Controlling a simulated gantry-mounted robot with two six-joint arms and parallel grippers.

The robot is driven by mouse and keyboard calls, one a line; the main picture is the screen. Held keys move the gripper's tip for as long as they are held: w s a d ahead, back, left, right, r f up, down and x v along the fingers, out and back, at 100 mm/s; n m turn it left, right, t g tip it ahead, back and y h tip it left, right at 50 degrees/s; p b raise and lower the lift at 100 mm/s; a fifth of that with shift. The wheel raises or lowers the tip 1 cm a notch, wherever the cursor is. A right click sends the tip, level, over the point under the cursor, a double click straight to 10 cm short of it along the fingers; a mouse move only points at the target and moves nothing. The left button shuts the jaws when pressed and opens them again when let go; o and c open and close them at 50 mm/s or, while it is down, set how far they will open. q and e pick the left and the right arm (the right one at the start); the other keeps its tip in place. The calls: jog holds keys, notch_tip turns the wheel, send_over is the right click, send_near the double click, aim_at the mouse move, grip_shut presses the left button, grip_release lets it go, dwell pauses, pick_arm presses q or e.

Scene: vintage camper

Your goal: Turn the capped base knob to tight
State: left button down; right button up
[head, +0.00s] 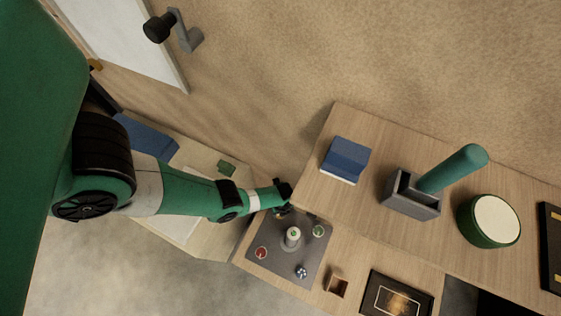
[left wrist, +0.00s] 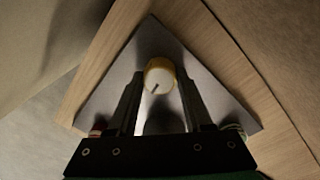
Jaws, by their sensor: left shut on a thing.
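A knob with a white cap and a yellow base (left wrist: 160,77) stands on the grey panel (left wrist: 205,88) in the left wrist view. A short dark mark on its cap points toward the lower left. My left gripper (left wrist: 159,82) is shut on this knob, with a dark finger on each side. In the head view my left gripper (head: 282,209) is at the top corner of the grey panel (head: 275,262) and mostly hides the knob. My right gripper is not in view.
The panel also bears a white-topped knob (head: 293,234), a red knob (head: 261,252), a green knob (head: 318,231) and a blue-and-white knob (head: 301,271). A wooden shelf (head: 345,210) beside it holds a blue object (head: 345,157), a grey holder (head: 408,200) and a green round container (head: 490,221).

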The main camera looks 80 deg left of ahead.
pick_arm(q)
jog(key=shift+c, duration=1.5)
grip_release()
notch_tip(320, 180, up, 12)
jog(key=p, duration=1.1)
jog(key=shift+w+f, duration=0.2)
jog(key=shift+w, duration=0.05)
